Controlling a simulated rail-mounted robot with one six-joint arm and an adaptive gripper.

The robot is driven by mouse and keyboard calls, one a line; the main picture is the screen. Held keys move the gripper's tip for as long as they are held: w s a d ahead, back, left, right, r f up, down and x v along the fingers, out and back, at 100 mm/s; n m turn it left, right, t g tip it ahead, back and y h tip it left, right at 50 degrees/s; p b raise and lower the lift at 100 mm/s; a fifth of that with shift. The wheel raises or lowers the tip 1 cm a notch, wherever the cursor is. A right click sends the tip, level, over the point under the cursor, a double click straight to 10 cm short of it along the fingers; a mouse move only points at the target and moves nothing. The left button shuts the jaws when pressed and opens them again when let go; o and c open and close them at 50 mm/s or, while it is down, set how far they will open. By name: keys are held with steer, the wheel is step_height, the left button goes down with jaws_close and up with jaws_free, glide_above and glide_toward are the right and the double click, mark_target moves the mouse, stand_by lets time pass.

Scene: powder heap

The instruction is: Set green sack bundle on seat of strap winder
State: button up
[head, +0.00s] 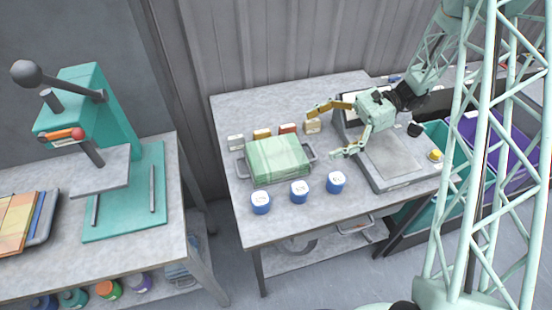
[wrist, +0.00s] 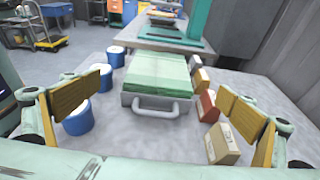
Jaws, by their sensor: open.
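The green sack bundle (head: 278,155) lies flat in a grey tray with handles (head: 241,168) on the middle table. In the wrist view the bundle (wrist: 160,75) is straight ahead, with a tray handle (wrist: 155,112) nearest me. My gripper (head: 325,132) is open and empty, to the right of the bundle and apart from it. Its two yellow-padded fingers (wrist: 160,97) are spread wide to either side of the tray in the wrist view. A grey machine with a flat plate (head: 395,153) stands at the table's right, partly behind my arm; I cannot tell for certain that it is the strap winder.
Three blue-sided tubs (head: 300,192) line the tray's front side. Several small boxes (head: 288,129) line its back side. A teal press (head: 120,180) stands on the left bench. Teal and purple crates (head: 490,140) are at right.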

glide_toward(279, 152)
steer(key=shift+b+x, duration=0.35)
steer(key=shift+x, duration=1.8)
steer(key=shift+b+x, duration=0.4)
steer(key=shift+x, duration=2.2)
steer(key=c, duration=1.2)
steer(key=shift+r, duration=0.2)
step_height(279, 152, up, 10)
steer(key=p, duration=0.1)
steer(key=shift+f, duration=0.1)
